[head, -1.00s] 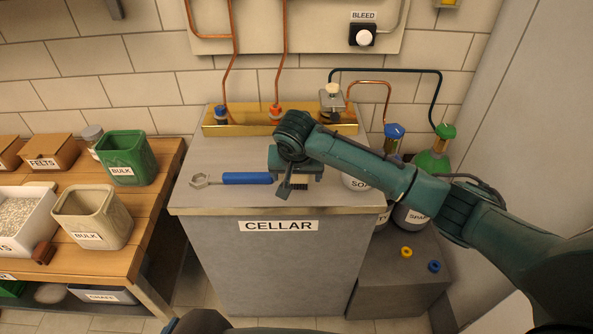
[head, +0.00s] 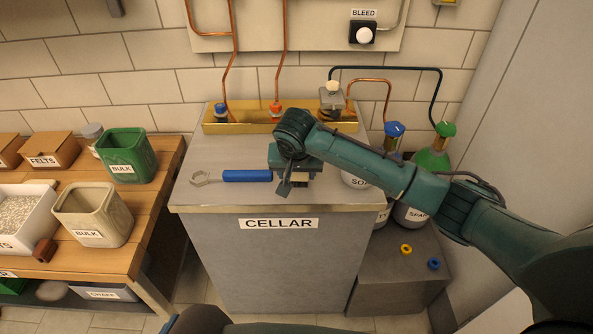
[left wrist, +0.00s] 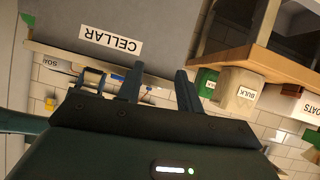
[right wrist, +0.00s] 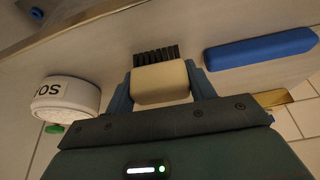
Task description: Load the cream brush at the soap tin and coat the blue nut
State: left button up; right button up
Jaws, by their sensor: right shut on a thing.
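My right gripper (right wrist: 160,88) is shut on the cream brush (right wrist: 160,82), whose dark bristles show beyond the cream block in the right wrist view. In the head view my right gripper (head: 294,172) is over the cellar bench near its front edge and mostly hides the brush. The white soap tin (head: 354,181) stands on the bench just right of it, partly behind my arm; it also shows in the right wrist view (right wrist: 64,98). The blue nut (head: 221,109) sits at the left of the brass manifold, apart from the brush. My left gripper (left wrist: 157,85) is open and empty.
A blue-handled wrench (head: 246,175) lies on the bench (head: 235,150), left of my right gripper. An orange nut (head: 275,107) and a clamp-like fitting (head: 332,98) are also on the brass manifold (head: 248,122). Bottles stand at the right. Bins (head: 92,215) fill the wooden table.

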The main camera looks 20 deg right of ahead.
jog(key=shift+c, duration=0.4)
